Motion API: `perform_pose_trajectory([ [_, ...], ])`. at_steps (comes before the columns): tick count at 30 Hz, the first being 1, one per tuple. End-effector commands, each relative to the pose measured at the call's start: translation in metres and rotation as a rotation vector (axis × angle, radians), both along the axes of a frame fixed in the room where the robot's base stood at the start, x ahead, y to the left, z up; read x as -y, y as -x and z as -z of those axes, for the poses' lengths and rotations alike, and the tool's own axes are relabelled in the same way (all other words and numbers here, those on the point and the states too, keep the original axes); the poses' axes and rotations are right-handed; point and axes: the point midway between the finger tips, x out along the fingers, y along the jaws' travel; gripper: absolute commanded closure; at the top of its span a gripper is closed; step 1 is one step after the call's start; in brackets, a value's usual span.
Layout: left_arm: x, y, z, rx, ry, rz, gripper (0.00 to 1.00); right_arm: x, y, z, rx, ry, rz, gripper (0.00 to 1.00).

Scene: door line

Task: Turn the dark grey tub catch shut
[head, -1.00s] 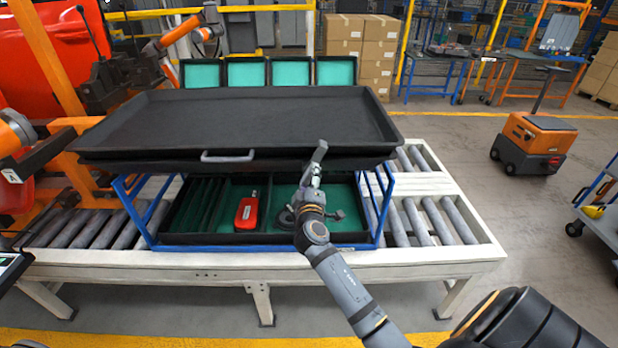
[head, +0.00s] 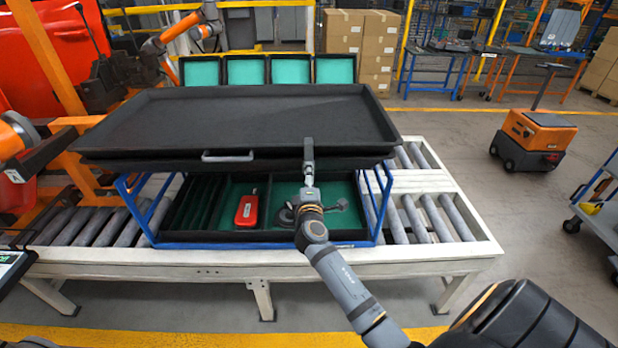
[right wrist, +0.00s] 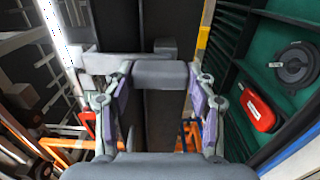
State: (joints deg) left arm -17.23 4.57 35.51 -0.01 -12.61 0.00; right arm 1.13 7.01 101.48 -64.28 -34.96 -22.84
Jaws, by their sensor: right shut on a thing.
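The dark grey catch (head: 308,150) is on the front edge of the large black tub (head: 240,115), right of its middle. In the head view the catch stands nearly straight up and down. My right gripper (head: 309,178) is at the catch's lower part and shut on it. In the right wrist view the two fingers (right wrist: 162,100) are on either side of the grey catch (right wrist: 160,73). The catch's pivot is hard to make out. My left gripper is not in view.
A light grey pull handle (head: 228,156) is on the tub's front, left of the catch. A blue frame (head: 270,246) under the tub holds a green-lined tray with a red device (head: 247,209) and a dark round tool (head: 287,216). A roller conveyor (head: 435,222) extends to both sides.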

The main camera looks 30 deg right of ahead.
Motion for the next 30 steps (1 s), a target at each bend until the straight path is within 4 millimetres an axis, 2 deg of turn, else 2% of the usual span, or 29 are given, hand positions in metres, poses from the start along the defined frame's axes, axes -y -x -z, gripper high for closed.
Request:
perform_pose_trajectory([
  [9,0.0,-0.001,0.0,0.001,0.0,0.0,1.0,0.0,0.0,0.002,-0.007,0.007,0.001,1.0],
  [10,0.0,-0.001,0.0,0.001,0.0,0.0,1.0,0.0,0.0,0.002,-0.007,0.008,0.001,0.41],
  [15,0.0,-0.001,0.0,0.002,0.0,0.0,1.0,0.0,0.0,0.001,-0.005,0.006,0.001,0.21],
  [25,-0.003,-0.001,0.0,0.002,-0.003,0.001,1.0,-0.002,0.003,0.001,-0.003,0.004,0.0,0.21],
  [30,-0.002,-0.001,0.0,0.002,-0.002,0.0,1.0,-0.017,0.027,0.002,-0.005,0.0,0.0,0.21],
])
